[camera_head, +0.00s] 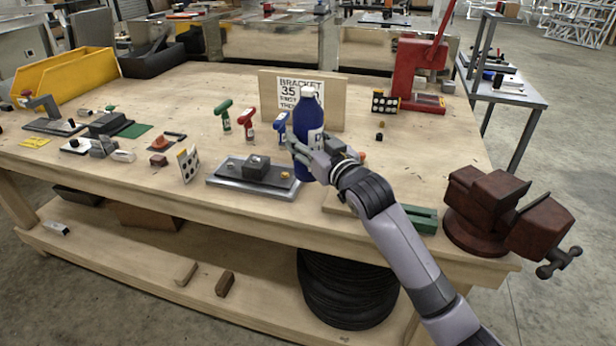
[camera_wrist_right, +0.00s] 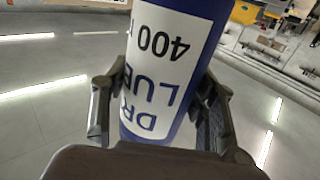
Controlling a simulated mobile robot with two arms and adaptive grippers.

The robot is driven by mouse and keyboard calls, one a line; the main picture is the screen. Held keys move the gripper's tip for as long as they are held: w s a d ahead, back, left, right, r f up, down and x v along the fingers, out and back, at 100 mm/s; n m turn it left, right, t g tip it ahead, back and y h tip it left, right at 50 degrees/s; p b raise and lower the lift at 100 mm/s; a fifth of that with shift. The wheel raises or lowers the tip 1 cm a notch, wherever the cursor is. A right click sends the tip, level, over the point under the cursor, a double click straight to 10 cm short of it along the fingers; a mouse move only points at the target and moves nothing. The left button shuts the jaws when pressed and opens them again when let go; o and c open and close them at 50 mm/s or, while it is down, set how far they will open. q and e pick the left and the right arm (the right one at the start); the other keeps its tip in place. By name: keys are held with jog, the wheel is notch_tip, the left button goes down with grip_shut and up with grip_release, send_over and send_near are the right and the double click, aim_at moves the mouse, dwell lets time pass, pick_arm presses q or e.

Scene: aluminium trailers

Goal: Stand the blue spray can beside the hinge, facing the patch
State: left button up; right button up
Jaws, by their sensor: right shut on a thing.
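The blue spray can (camera_head: 308,117) has a white cap and stands upright above the right middle of the workbench. My right gripper (camera_head: 312,155) is shut around its lower body. In the right wrist view the can (camera_wrist_right: 170,60) sits between the two fingers (camera_wrist_right: 160,92), its white label with "400" towards the camera. Whether its base touches the bench is hidden. A green flat patch (camera_head: 134,131) lies on the left part of the bench. I cannot tell which small part is the hinge. My left gripper is not in view.
A grey plate with a dark block (camera_head: 232,183) is left of the can. Green (camera_head: 224,115) and red (camera_head: 246,122) trigger-topped bottles stand behind it. A "BRACKET" board (camera_head: 335,103), red press (camera_head: 408,75) and rusty vise (camera_head: 480,215) are nearby.

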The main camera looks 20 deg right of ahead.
aim_at(308, 174)
notch_tip(308, 174, down, 9)
jog(key=shift+f, duration=0.15)
dwell(0.4)
jog(key=o, duration=1.5)
jog(key=shift+f, duration=0.15)
jog(key=s, duration=0.4)
jog(key=s+d, duration=0.1)
jog(key=s, duration=0.3)
jog(key=s+d+b, duration=0.1)
jog(key=s, duration=0.3)
jog(key=shift+d, duration=0.1)
